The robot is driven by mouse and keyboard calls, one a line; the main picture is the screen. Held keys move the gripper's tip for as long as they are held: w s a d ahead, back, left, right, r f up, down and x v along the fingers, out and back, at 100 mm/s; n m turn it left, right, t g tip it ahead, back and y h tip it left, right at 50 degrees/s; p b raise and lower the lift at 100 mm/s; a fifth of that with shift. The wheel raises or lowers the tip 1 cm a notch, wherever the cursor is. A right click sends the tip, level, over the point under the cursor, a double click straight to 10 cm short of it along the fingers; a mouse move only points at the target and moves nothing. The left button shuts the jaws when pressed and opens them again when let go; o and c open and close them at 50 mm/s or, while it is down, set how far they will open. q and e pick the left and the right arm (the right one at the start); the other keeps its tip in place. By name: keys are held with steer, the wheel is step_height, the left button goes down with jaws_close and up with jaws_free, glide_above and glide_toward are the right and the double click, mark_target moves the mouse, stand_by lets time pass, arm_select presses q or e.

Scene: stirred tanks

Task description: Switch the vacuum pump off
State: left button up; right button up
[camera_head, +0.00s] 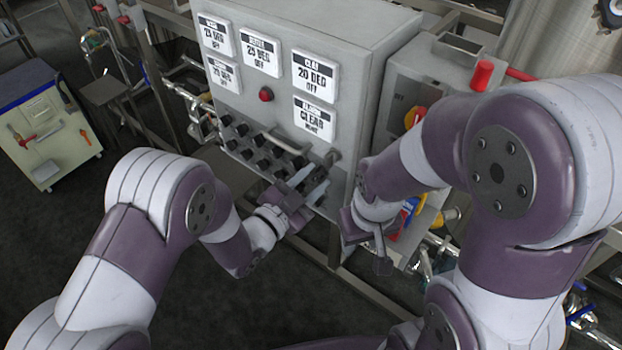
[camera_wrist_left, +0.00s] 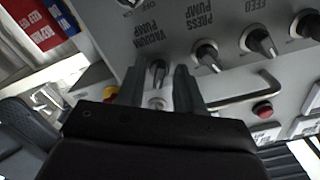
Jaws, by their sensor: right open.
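The vacuum pump knob (camera_wrist_left: 157,74) is a dark rotary knob with a lighter pointer, beside the upside-down label "VACUUM PUMP" in the left wrist view. My left gripper (camera_wrist_left: 158,88) has one finger on each side of this knob, with the fingers apart and narrow gaps seeming to show. I cannot tell which setting the knob points to. In the head view my left gripper (camera_head: 308,187) is at the lower right of the control panel (camera_head: 235,103) and hides this knob. My right gripper (camera_head: 364,242) is open and empty, at the right of the panel's lower corner.
Several other knobs (camera_head: 250,150) and a red button (camera_head: 266,94) are on the panel. A metal handle (camera_wrist_left: 245,90) stands out close to my left fingers. A grey box with a red cylinder (camera_head: 482,75) is at the right. A cart (camera_head: 48,130) stands far left.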

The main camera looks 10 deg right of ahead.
arm_select(q)
jaws_close()
steer(key=shift+n+b, duration=0.3)
steer(key=shift+n, duration=0.8)
steer(key=n, duration=0.3)
steer(key=shift+n, duration=0.3)
steer(key=n, duration=0.5)
steer(key=shift+n+b, duration=0.3)
steer(key=shift+n, duration=0.4)
jaws_free()
